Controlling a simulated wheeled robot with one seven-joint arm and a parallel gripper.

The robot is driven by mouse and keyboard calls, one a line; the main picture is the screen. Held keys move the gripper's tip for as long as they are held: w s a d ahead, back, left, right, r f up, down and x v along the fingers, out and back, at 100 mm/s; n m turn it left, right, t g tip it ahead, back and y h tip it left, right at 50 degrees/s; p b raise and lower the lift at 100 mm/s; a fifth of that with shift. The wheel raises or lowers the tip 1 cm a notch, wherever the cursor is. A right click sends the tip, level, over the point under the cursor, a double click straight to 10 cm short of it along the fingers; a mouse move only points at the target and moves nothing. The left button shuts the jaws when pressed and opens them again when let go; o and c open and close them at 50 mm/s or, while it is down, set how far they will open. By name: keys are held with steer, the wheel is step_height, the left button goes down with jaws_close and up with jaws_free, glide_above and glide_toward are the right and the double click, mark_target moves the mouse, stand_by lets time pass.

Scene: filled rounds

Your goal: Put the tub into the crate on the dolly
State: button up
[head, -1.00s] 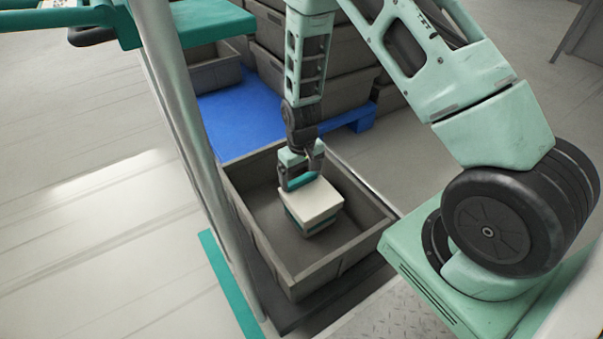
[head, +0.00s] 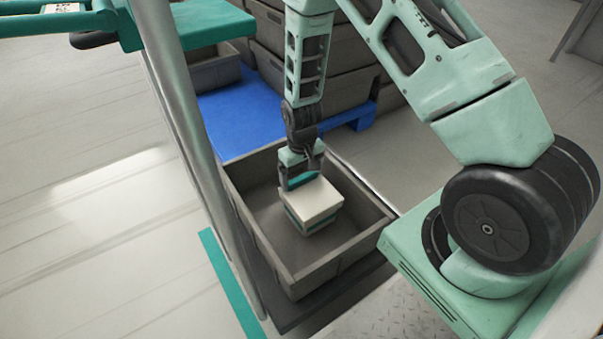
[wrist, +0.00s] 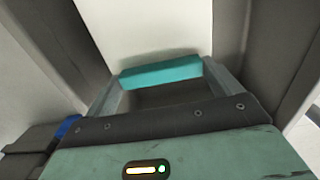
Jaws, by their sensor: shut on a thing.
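The tub (head: 317,200) is a small box with a white top and a teal band around its side. It is inside the walls of the grey crate (head: 347,253), near its middle. I cannot tell whether its base touches the crate floor. My gripper (head: 302,181) reaches down into the crate from above and is shut on the tub at its far left edge. In the wrist view, a teal bar lies between the fingertips of my gripper (wrist: 160,73), with the tub's white top (wrist: 150,28) beyond. The crate stands on the dark dolly (head: 290,318).
Behind the crate is a blue pallet (head: 232,112) with stacked grey crates (head: 345,100). A metal post (head: 190,130) rises close along the crate's left side. Pale open floor (head: 80,220) lies to the left.

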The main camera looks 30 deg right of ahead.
steer(key=shift+f, duration=0.25)
stand_by(0.3)
steer(key=o, duration=0.7)
steer(key=shift+r, duration=0.1)
steer(key=shift+r+p, duration=3.3)
steer(key=shift+r, duration=0.1)
steer(key=shift+r, duration=0.1)
